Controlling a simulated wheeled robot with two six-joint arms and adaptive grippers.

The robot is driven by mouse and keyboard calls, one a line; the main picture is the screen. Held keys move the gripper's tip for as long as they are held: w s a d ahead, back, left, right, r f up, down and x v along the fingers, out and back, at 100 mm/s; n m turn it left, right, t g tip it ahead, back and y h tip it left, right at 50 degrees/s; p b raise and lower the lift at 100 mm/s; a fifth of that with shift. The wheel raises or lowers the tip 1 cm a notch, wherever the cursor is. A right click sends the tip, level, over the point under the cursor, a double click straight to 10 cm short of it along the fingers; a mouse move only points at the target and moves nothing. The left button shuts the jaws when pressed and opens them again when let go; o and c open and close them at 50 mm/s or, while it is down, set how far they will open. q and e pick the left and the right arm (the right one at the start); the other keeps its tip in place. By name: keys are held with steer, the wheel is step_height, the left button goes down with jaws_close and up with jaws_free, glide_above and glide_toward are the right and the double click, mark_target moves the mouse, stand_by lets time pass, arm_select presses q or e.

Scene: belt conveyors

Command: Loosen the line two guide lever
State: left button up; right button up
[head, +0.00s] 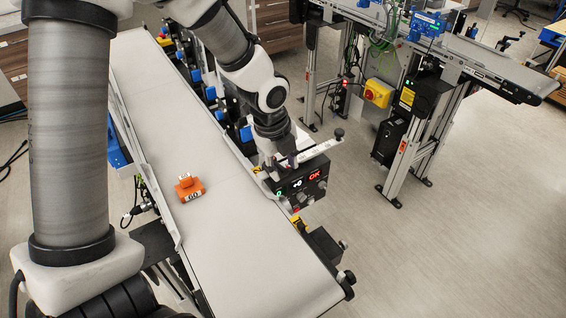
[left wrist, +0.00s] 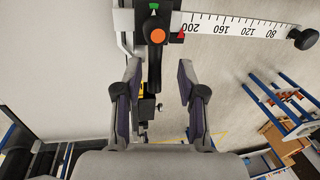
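My left gripper (head: 284,163) hangs over the right edge of the near belt, at the guide scale above a control box. In the left wrist view it (left wrist: 160,68) is open, with one finger on each side of a black lever (left wrist: 154,65). The lever has an orange button (left wrist: 157,36) at its pivot and points down between the fingers, with gaps on both sides. The white scale (left wrist: 235,24) runs right from the pivot to a black knob (left wrist: 304,38). In the head view the gripper hides most of the lever. My right gripper is not in view.
The control box (head: 305,184) shows lit green, white and red displays, including "OK". An orange block (head: 189,187) sits on the near belt (head: 235,230). A second conveyor (head: 490,62) stands at the back right, with a yellow box (head: 378,93). Open floor lies between.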

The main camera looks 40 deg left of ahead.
arm_select(q)
steer(key=shift+s+r, duration=0.1)
steer(key=shift+s, duration=0.15)
steer(key=shift+s+r, duration=0.15)
steer(key=shift+s, duration=0.15)
jaws_close()
steer(key=shift+w, duration=0.1)
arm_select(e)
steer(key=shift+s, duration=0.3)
arm_select(q)
steer(key=shift+d+n, duration=0.1)
steer(key=shift+n, duration=0.2)
steer(key=shift+w+n, duration=0.2)
steer(key=shift+n, duration=0.3)
steer(key=shift+w+a+f+n+g+y+b, duration=0.1)
steer(key=shift+w+a+n+g+y+b, duration=0.55)
steer(key=shift+n, duration=2.3)
steer(key=shift+w+a+f+n+t+y+p, duration=0.1)
steer(key=shift+w+a+n+y+p, duration=0.2)
steer(key=shift+w+n, duration=1.75)
steer(key=shift+a+f+n+g+y+b, duration=0.1)
steer(key=shift+a+n+g+y+b, duration=0.35)
steer(key=shift+n, duration=3.35)
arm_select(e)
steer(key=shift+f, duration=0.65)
arm_select(q)
steer(key=shift+d, duration=0.15)
